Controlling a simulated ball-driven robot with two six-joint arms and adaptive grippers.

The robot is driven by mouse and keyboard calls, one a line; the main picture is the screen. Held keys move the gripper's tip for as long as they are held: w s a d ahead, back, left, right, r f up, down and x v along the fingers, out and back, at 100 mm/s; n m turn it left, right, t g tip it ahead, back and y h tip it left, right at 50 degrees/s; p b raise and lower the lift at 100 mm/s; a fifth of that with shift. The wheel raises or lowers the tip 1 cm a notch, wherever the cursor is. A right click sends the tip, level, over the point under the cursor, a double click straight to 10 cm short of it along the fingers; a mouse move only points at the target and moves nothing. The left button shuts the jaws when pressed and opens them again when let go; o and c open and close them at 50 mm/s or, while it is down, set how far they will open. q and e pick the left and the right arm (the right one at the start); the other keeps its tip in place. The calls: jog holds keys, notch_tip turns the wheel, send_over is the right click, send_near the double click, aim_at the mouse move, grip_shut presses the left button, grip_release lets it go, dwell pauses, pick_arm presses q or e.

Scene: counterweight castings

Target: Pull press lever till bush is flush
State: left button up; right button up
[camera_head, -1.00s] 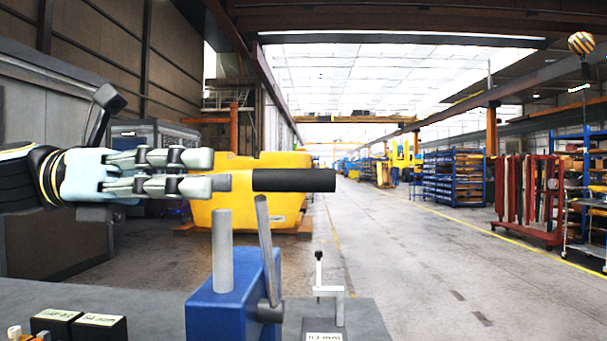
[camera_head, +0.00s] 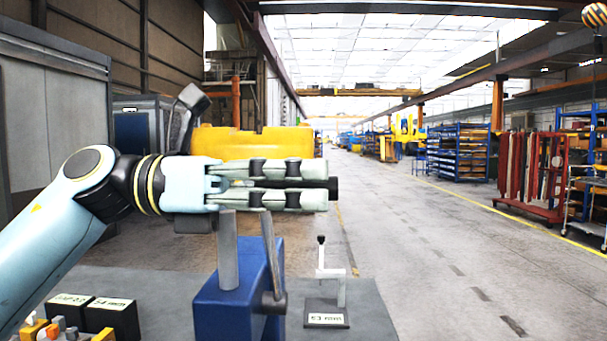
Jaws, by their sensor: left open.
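The blue press (camera_head: 236,308) stands on the bench with a grey upright post (camera_head: 228,255) on top. Its grey lever arm (camera_head: 270,245) rises from a pivot on the right side. The lever's black grip (camera_head: 334,188) lies level at the top; only its right end shows past my fingers. My left gripper (camera_head: 325,186) reaches in from the left, its fingers above and below the grip. The jaws are open, and I cannot tell whether they touch it. No bush can be made out. My right gripper is not in view.
A small gauge stand (camera_head: 328,290) with a labelled base stands right of the press. Labelled black blocks (camera_head: 112,318) and small orange parts (camera_head: 35,328) lie at the bench's left. The grey bench top (camera_head: 370,315) is clear at the right.

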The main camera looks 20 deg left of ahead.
pick_arm(q)
jog(key=shift+d, duration=0.1)
grip_shut()
dwell(0.3)
